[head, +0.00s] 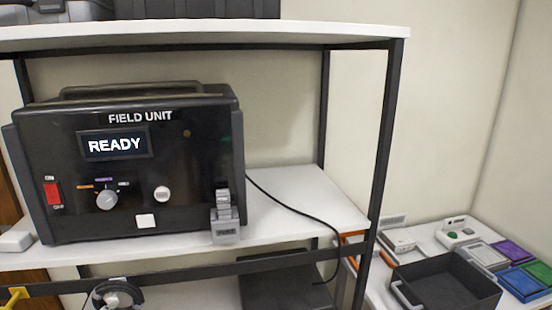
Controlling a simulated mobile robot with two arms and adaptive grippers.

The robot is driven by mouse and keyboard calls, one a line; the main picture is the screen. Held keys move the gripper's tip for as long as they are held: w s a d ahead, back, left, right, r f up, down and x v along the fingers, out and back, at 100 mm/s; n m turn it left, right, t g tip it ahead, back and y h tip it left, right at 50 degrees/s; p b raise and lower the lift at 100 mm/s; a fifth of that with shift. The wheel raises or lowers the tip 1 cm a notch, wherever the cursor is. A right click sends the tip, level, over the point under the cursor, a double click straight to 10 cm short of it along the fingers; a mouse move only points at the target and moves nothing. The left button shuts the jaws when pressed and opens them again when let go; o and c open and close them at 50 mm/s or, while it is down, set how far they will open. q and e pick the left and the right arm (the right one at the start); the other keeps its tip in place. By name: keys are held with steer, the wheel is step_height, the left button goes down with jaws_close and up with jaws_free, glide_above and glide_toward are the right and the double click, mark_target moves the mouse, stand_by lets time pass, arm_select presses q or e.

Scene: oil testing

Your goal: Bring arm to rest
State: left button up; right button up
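Neither of my grippers nor my arms shows in the head view. The black field unit (175,185) stands on the middle shelf at the left, and its screen (114,144) reads READY. Its front carries a red switch (53,194), a round selector knob (107,200), a small white knob (162,194) and a white square button (145,221). A grey clamp-like part (225,222) sits at its lower right corner.
The shelf rack's dark right post (384,140) stands mid-right. A black cable (300,215) runs from the unit over the shelf. At right, a white table (376,290) bears a black bin (445,283) and coloured boxes (515,252). A dark ring-shaped item (118,297) shows at bottom left.

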arm_select(q)
steer(key=s+d+f+n+g+h, duration=0.25)
steer(key=s+d+f+g, duration=0.3)
steer(key=s+f, duration=0.45)
steer(key=s+d+f+n+g+h, duration=0.1)
steer(key=s+d+f+n+g, duration=0.25)
steer(key=s+d+f, duration=0.6)
steer(key=s+a+f+m+b, duration=0.1)
steer(key=a+f+b, duration=0.1)
steer(key=f, duration=1.1)
steer(key=s+a+f+b, duration=0.1)
steer(key=f+b, duration=0.1)
steer(key=f, duration=1)
steer(key=s+a+f+g+b, duration=0.1)
steer(key=s+f, duration=0.8)
steer(key=f, duration=0.2)
steer(key=s+a+f+g+b, duration=0.1)
steer(key=s+a+f+b, duration=0.1)
steer(key=s+f, duration=0.6)
step_height(320, 180, down, 4)
steer(key=shift+s+a, duration=0.3)
steer(key=shift+s, duration=0.1)
